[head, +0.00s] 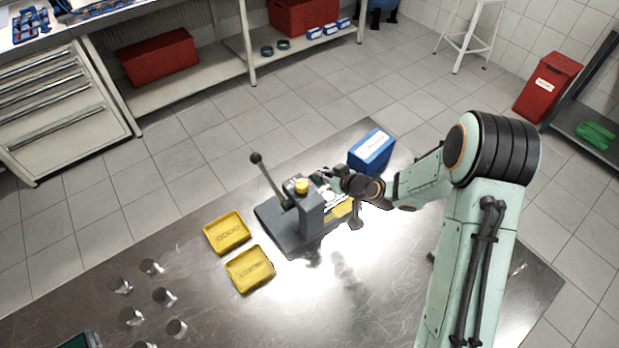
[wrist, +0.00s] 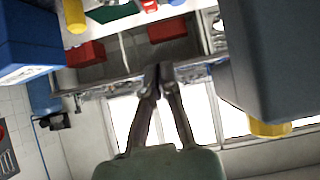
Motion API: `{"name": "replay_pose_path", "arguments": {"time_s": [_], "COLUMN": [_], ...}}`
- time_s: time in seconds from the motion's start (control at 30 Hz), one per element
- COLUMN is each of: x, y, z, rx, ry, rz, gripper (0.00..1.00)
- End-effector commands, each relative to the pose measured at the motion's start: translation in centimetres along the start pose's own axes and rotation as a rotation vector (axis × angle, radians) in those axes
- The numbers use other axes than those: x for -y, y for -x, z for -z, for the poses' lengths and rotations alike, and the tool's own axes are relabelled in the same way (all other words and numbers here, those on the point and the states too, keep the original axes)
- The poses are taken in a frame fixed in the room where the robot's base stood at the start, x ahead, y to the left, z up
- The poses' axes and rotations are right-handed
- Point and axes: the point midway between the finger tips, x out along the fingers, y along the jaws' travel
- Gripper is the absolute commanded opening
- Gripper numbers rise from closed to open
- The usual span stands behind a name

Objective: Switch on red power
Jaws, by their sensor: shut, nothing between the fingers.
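A grey press (head: 311,212) with a long lever (head: 268,180) and a yellow cap (head: 302,186) stands on the metal table. Its grey body (wrist: 285,60) fills the right side of the wrist view, with the yellow cap (wrist: 268,128) below. My gripper (head: 324,176) is beside the press head, on its right. In the wrist view my gripper (wrist: 158,72) has its fingertips together and holds nothing. Small red and green spots show by the fingertips in the head view, too small to identify. I cannot make out a red power switch clearly. Whether the fingers touch the press is unclear.
A blue box (head: 371,151) stands close behind my wrist. Two yellow trays (head: 228,232) (head: 250,269) lie left of the press, and another yellow item (head: 341,209) lies under my wrist. Several metal cylinders (head: 164,297) stand at the front left. The table's right part is mostly clear.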

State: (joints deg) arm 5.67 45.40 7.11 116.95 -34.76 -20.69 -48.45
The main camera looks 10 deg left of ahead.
Motion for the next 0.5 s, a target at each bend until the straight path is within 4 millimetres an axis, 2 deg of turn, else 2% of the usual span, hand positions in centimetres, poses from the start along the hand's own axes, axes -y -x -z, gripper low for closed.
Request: {"name": "replay_pose_path", "arguments": {"time_s": [0.1,0.23,0.33,0.5], "x": [0.1,0.1,0.1,0.0], "y": [-2.7,-5.3,-6.3,-7.5], "z": [-0.1,0.0,-1.4,-2.5], "rx": [0.001,0.000,0.002,0.001], "ry": [0.000,0.000,-0.003,-0.002], "rz": [0.003,0.003,0.001,0.001], "gripper": [0.00,0.00,0.00,0.00]}}
